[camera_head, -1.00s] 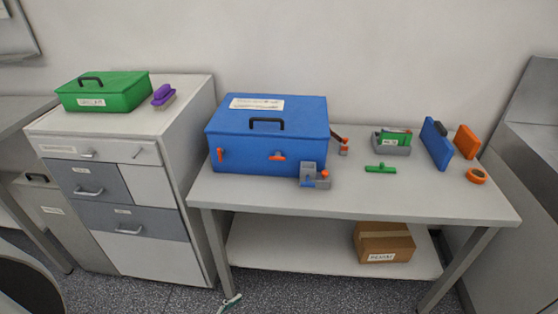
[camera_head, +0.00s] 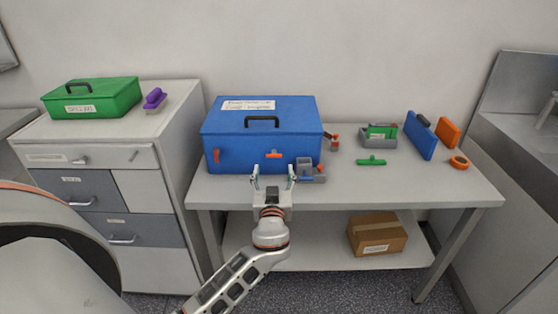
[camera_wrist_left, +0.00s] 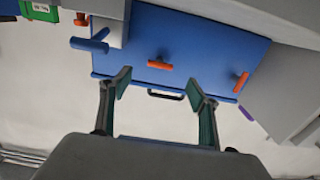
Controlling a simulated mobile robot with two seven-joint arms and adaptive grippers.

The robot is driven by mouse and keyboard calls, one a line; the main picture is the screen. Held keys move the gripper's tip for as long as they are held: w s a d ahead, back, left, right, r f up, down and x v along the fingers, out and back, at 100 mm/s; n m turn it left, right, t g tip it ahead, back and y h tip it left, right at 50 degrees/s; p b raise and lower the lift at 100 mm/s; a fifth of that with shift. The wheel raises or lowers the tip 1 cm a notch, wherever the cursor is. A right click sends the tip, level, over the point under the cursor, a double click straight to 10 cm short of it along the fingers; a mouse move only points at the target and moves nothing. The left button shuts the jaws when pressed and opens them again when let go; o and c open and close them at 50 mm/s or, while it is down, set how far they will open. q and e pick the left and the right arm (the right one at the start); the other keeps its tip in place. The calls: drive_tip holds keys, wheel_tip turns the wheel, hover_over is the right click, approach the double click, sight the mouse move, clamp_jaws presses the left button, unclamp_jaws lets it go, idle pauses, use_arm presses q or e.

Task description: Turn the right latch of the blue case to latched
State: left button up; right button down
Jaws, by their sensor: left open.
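The blue case (camera_head: 238,150) stands shut at the left of the table, with a black handle on its lid. Its right latch (camera_head: 274,154) is orange and lies horizontal on the front face. Its left latch (camera_head: 217,156) is orange and upright. My left gripper (camera_head: 273,174) is open and empty, in front of the case and just below the right latch, apparently apart from it. In the left wrist view, which is upside down, the right latch (camera_wrist_left: 160,65) appears beyond the gap between the open fingers (camera_wrist_left: 158,86). My right gripper is out of view.
A grey holder (camera_head: 305,168) with blue and orange parts stands close by the case's front right corner. The table's front middle is clear.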

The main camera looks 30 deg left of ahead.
sight(274, 154)
use_arm(q)
drive_tip(key=x, duration=0.7)
drive_tip(key=shift+w+p, duration=0.2)
drive_tip(key=shift+p, duration=0.25)
drive_tip(key=shift+a, duration=0.1)
drive_tip(key=c, duration=1.1)
